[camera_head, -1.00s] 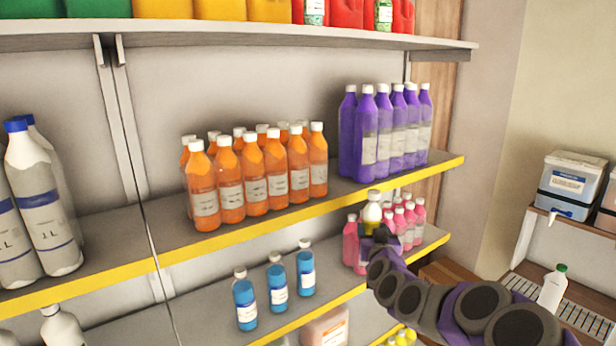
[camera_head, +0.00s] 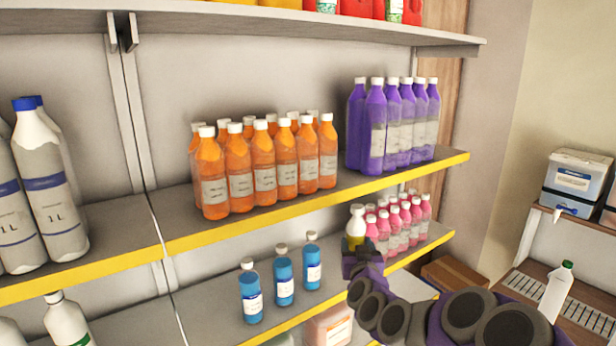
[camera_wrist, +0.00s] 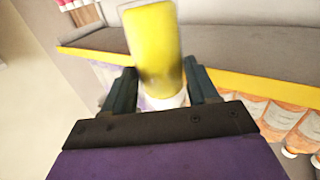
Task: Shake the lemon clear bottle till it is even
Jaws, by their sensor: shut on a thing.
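The lemon bottle (camera_head: 355,229), yellow with a pale cap, is in my gripper (camera_head: 362,258) in the head view. It is held roughly upright, cap up, in front of the lower shelf by the pink bottles. In the wrist view my gripper (camera_wrist: 161,88) has its two dark fingers on either side of the yellow bottle (camera_wrist: 152,45), whose lower picture end is whitish and partly hidden by the gripper's body. The wrist picture is upside down. I cannot tell how evenly the contents are mixed.
Pink bottles (camera_head: 404,222) stand just right of the held bottle, blue bottles (camera_head: 283,280) to its left. The yellow-edged shelf (camera_head: 330,202) with orange (camera_head: 265,165) and purple bottles (camera_head: 393,130) is above. A rack (camera_head: 545,290) with a white bottle (camera_head: 557,290) stands right.

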